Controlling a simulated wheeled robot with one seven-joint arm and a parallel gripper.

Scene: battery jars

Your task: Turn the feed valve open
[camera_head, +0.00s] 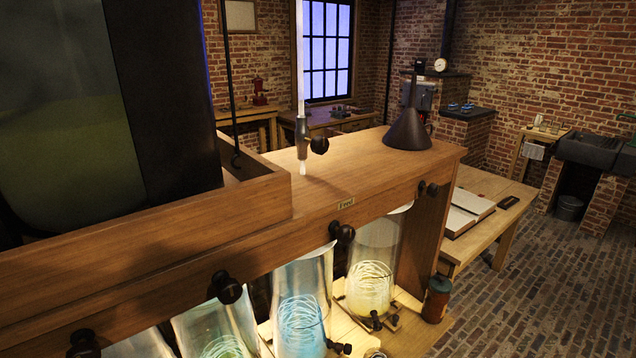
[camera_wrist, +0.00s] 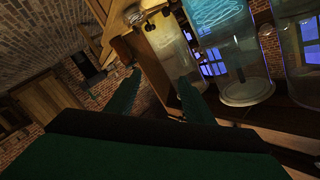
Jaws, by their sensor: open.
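The feed valve (camera_head: 303,140) is a grey metal fitting on a thin upright glass tube, with a round dark knob (camera_head: 319,145) on its right side. It hangs above the wooden shelf, behind a small label reading "Feed" (camera_head: 346,203). I cannot tell from its knob how far it is turned. My gripper (camera_wrist: 158,80) shows only in the wrist view. Its two green fingers are apart with nothing between them, below and in front of the glass jars. I cannot make out the feed valve in the wrist view.
Several glass jars with coiled contents, such as one blue jar (camera_head: 300,305), stand under the shelf (camera_head: 380,165). Dark knobs (camera_head: 342,233) stick out along its front. A dark funnel (camera_head: 407,130) stands on top. A large dark shape fills the upper left.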

